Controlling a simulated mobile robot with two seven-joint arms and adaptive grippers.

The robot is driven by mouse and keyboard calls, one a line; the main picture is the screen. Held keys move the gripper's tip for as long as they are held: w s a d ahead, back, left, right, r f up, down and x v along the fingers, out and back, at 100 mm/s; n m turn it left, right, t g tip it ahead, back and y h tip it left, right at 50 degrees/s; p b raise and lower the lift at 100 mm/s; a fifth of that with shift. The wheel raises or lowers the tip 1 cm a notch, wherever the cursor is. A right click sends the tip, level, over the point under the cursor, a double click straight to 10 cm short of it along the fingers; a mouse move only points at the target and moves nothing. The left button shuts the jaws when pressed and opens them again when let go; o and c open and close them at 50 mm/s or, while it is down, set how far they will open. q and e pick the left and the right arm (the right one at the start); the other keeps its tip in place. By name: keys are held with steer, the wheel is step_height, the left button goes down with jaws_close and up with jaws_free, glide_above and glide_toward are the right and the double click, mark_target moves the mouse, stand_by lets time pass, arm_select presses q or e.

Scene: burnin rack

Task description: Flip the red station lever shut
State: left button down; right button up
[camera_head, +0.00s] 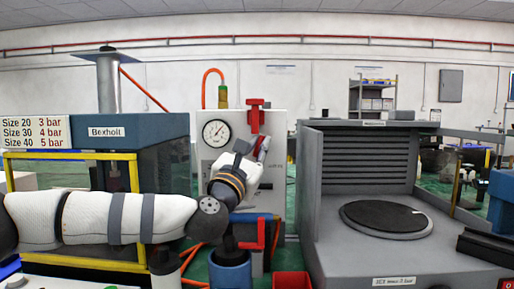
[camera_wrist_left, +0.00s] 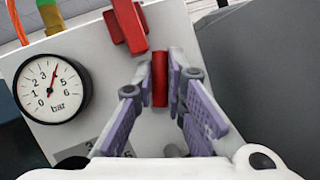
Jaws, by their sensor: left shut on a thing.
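The white panel (camera_head: 275,185) stands in the middle of the head view with a round pressure gauge (camera_head: 216,133). A red lever piece (camera_wrist_left: 160,79) is between the fingers of my left gripper (camera_wrist_left: 168,75), which is shut on it. In the head view the left gripper (camera_head: 257,152) is at the panel's front, partly hidden by its own wrist. A second red handle (camera_wrist_left: 128,25) is higher on the panel, apart from the fingers; it also shows in the head view (camera_head: 255,116). My right gripper is not in view.
A grey machine (camera_head: 370,252) with a black round plate (camera_head: 385,217) stands at the right. A yellow-framed press (camera_head: 130,135) stands at the left behind my arm. A red bin (camera_head: 291,281) and a red-handled blue fixture (camera_head: 230,272) are below the panel.

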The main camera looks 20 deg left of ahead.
arm_select(q)
steer(key=m, duration=0.1)
steer(key=m+h+p, duration=0.1)
steer(key=m+g+p, duration=0.1)
steer(key=shift+d+r, duration=0.25)
steer(key=shift+r, duration=0.05)
steer(key=m+g+p, duration=0.1)
steer(key=m+p, duration=0.1)
steer(key=m+g+p, duration=0.1)
steer(key=m, duration=0.2)
steer(key=d+m+g+h+p, duration=0.1)
steer(key=m+p, duration=0.1)
steer(key=m, duration=0.1)
steer(key=shift+w+f+g+p, duration=0.1)
steer(key=shift+f+g+p, duration=0.2)
steer(key=shift+f+g, duration=0.1)
steer(key=shift+w+f+m+g+p, duration=0.1)
steer(key=shift+f+m+g+p, duration=0.2)
steer(key=shift+m, duration=0.3)
steer(key=shift+f+m+g+p, duration=0.15)
steer(key=shift+m+g+p, duration=0.15)
steer(key=shift+m, duration=0.3)
steer(key=shift+f+m+y, duration=0.25)
steer(key=shift+m+y, duration=0.05)
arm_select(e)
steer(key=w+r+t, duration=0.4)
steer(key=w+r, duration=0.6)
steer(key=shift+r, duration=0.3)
arm_select(q)
steer(key=shift+f, duration=0.15)
